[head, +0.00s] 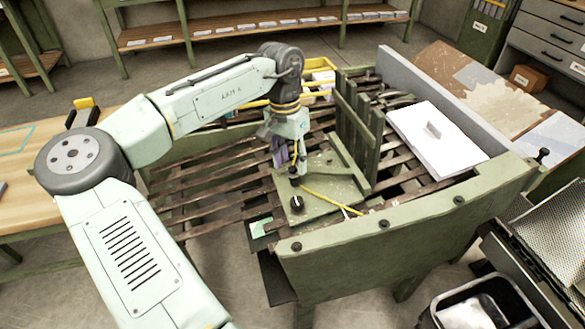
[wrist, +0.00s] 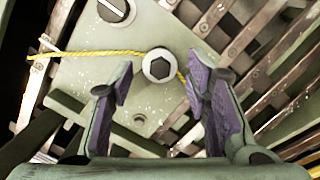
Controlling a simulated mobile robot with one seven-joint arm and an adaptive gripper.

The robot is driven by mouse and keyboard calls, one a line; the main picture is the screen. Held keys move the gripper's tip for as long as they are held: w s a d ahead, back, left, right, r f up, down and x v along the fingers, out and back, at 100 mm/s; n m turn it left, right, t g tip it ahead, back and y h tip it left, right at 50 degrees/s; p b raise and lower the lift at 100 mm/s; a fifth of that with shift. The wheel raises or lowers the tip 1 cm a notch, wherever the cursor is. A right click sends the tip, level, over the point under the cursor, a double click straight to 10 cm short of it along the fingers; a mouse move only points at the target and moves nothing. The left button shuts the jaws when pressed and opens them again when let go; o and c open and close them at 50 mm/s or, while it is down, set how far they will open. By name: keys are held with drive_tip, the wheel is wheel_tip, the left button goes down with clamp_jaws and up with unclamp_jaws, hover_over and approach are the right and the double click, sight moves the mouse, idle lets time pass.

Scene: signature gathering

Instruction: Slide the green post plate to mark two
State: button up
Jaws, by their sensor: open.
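The green post plate (head: 325,195) lies on the dark slatted bed, with an upright green slatted panel (head: 362,135) along its right side. In the wrist view the plate (wrist: 90,75) carries a pale hex-headed post (wrist: 159,65). My gripper (head: 290,163) is low over the plate. In the wrist view my gripper (wrist: 160,88) is open, with purple finger pads on either side of the post's near edge; I cannot tell whether they touch it. A black knob with a white line (head: 297,203) stands on the plate's near corner. I cannot make out mark two.
A yellow cord (head: 330,200) runs across the plate beside the post. A green end board (head: 400,235) with dark bolts bounds the near side. Bare slats (head: 215,190) extend left of the plate.

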sight(293, 168)
drive_tip(key=shift+s+d+f, duration=0.1)
drive_tip(key=shift+d+f, duration=0.05)
drive_tip(key=shift+f, duration=1.65)
drive_tip(key=shift+c, duration=0.5)
clamp_jaws()
drive_tip(key=shift+d, duration=0.1)
